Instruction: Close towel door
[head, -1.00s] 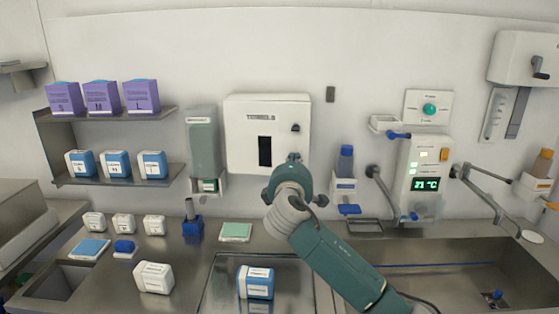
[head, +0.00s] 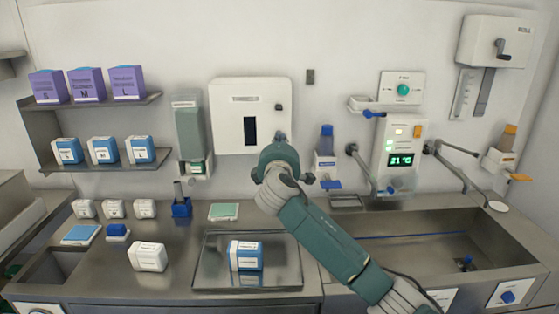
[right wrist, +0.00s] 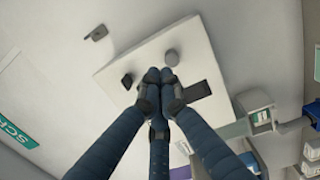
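The white towel dispenser (head: 229,124) hangs on the wall in the head view. Its front door looks flush with the box, with a dark slot in it and a small dark knob at right. It also shows in the right wrist view (right wrist: 212,55), where a round knob and the dark slot lie beyond the fingers. My right gripper (head: 280,143) is in front of the dispenser's lower right corner and hides part of it. In the right wrist view its blue fingers (right wrist: 160,78) are drawn together with nothing between them. Whether they touch the door is unclear. My left gripper is not in view.
A green soap dispenser (head: 190,135) hangs left of the towel box, and a blue-capped bottle (head: 326,140) right of it. Below are the steel counter with a tray (head: 210,272) holding a blue-white box (head: 246,256), and a sink (head: 440,255) at right.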

